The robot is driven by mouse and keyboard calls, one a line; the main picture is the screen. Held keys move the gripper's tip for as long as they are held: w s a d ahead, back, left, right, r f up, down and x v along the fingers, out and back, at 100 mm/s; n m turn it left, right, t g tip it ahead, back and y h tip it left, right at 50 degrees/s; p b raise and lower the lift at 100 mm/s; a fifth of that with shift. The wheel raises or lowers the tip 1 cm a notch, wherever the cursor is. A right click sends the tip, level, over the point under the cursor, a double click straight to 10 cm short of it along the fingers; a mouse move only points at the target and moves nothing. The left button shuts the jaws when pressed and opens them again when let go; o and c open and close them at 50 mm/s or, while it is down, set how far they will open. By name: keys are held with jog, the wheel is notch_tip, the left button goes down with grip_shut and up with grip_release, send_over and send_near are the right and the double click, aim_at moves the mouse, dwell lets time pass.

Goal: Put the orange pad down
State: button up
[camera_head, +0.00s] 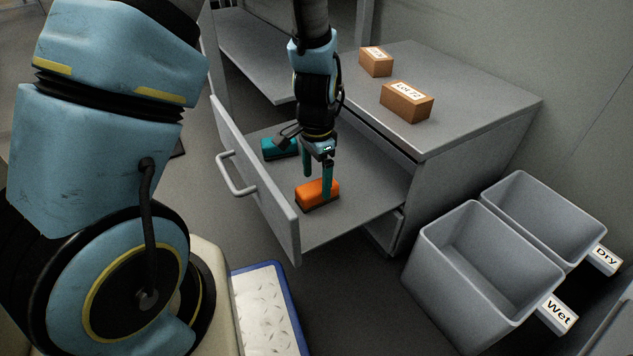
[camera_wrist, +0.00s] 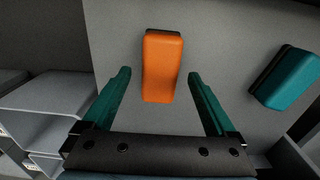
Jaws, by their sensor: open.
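The orange pad (camera_head: 318,191) lies flat on the floor of the open drawer (camera_head: 345,213), toward its front. It also shows in the wrist view (camera_wrist: 163,62), with its near part between my two fingers. My gripper (camera_head: 317,179) is open above the pad. In the wrist view my gripper (camera_wrist: 160,78) has a gap on each side of the pad. A teal pad (camera_head: 279,149) lies in the same drawer, farther back and to the left; it also shows in the wrist view (camera_wrist: 287,78) at the right.
Two cardboard boxes (camera_head: 407,101) (camera_head: 376,61) sit on the cabinet top (camera_head: 450,115). Grey bins labelled Wet (camera_head: 455,300) and Dry (camera_head: 520,190) stand at the right. A blue-edged white mat (camera_head: 265,315) lies below the drawer. The drawer's front panel (camera_head: 255,185) stands left of the pad.

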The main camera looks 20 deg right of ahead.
aim_at(316, 186)
notch_tip(316, 186, up, 9)
jog(key=p, duration=0.3)
jog(key=w+a+r+n, duration=0.1)
jog(key=a+r+n, duration=0.1)
jog(key=a, duration=0.2)
jog(key=w+a+r+n, duration=0.1)
jog(key=a+r+n, duration=0.1)
jog(key=a, duration=0.3)
jog(key=w+a+r+n, duration=0.1)
jog(key=a+r+n, duration=0.2)
jog(key=a, duration=0.2)
jog(key=shift+w+n+t, duration=0.3)
jog(key=shift+w+n, duration=0.1)
jog(key=s+a+r+n, duration=0.1)
jog(key=a+r+n, duration=0.1)
jog(key=a, duration=0.3)
jog(key=s+a+r+n+t, duration=0.1)
jog(key=a+r+n, duration=0.1)
jog(key=a+n, duration=0.3)
jog(key=shift+s+a+r, duration=0.15)
jog(key=shift+s+a, duration=0.15)
jog(key=shift+a, duration=0.35)
notch_tip(316, 186, up, 40)
jog(key=p, duration=4)
jog(key=shift+o, duration=0.3)
